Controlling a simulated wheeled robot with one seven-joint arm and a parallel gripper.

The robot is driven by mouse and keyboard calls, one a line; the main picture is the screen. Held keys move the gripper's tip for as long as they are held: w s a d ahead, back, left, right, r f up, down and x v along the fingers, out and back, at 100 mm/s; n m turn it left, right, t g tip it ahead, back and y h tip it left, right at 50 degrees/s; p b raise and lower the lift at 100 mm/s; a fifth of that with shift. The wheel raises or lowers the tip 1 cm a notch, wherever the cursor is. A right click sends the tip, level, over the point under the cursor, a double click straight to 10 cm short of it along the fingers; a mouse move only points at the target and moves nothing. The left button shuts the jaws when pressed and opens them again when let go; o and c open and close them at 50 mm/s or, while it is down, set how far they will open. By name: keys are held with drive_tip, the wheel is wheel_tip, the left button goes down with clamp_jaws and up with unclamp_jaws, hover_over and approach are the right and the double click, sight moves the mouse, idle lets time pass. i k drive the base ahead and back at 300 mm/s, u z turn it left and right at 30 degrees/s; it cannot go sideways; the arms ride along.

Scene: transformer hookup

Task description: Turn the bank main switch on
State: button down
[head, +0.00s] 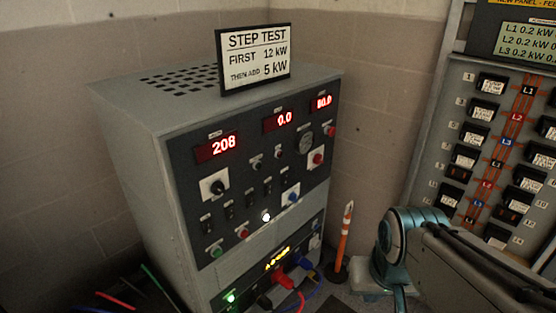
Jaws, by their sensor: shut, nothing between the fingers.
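The load bank is a grey cabinet (130,180) with a dark control face. A black rotary knob on a white plate (214,187) sits at the left of this face, below the red 208 display (217,147). I cannot read the labels, so I cannot tell for sure which control is the bank main switch. Several small black toggles (248,192) stand in the middle. A white lamp (266,216) glows below them. A green button (216,251) and a red button (243,232) sit lower. My arm shows at the lower right; my gripper is not visible.
A STEP TEST sign (254,58) stands on the cabinet. Coloured plugs and cables (284,279) leave its lower panel. An orange and white post (343,238) stands to its right. A breaker panel (460,80) is at the right. Loose cables lie at the lower left.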

sight(318, 158)
drive_tip(key=z, duration=0.6)
drive_tip(key=i, duration=1.15)
drive_tip(key=u, duration=0.55)
